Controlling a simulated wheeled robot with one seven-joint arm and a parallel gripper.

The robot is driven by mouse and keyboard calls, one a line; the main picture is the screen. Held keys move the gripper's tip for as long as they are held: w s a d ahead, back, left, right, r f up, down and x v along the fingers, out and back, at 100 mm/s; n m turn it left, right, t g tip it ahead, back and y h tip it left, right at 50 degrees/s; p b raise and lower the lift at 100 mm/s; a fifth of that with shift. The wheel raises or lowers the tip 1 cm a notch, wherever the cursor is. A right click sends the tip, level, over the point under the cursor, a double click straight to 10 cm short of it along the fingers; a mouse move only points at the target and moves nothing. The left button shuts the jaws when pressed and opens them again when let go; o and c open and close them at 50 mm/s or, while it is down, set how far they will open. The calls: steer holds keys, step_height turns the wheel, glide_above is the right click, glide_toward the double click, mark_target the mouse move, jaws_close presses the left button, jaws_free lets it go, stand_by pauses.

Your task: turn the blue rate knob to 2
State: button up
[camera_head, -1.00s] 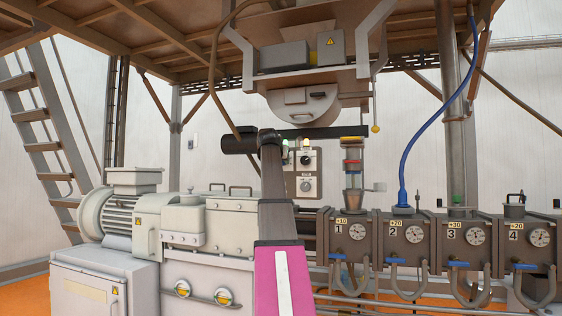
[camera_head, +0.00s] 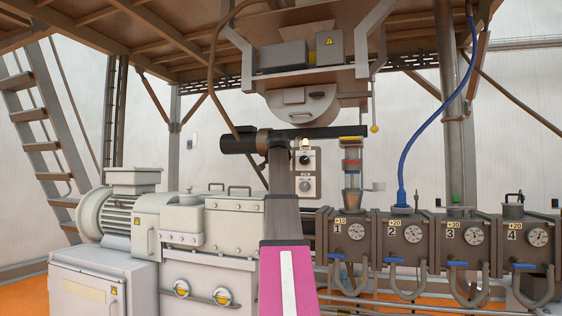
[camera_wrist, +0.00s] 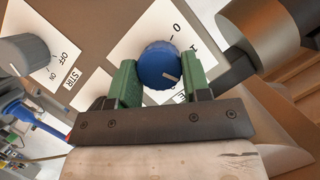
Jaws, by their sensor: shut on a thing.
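The blue rate knob (camera_wrist: 158,60) sits on a white dial plate in the wrist view. Its white pointer mark faces the lower right of the picture, past the printed 1. The 0 is at the upper right of the knob. The figure 2 is not visible, and part of the dial is behind the right finger. My gripper (camera_wrist: 158,78) has its two green fingers on either side of the knob, shut on it. In the head view my arm hides the gripper; the control box (camera_head: 307,171) shows just right of the arm.
A grey STIR knob (camera_wrist: 25,52) with OFF and ON marks is left of the blue knob. A dark cylindrical part (camera_wrist: 260,38) is close on the right. In the head view a sight glass (camera_head: 352,170) and barrel blocks with gauges (camera_head: 402,240) stand right of my arm.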

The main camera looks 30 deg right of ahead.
stand_by(0.3)
steer(key=o, duration=0.9)
steer(key=shift+s, duration=0.1)
steer(key=v, duration=1)
steer(key=shift+s+a+r, duration=0.1)
steer(key=shift+s+a, duration=0.1)
steer(key=shift+s, duration=0.05)
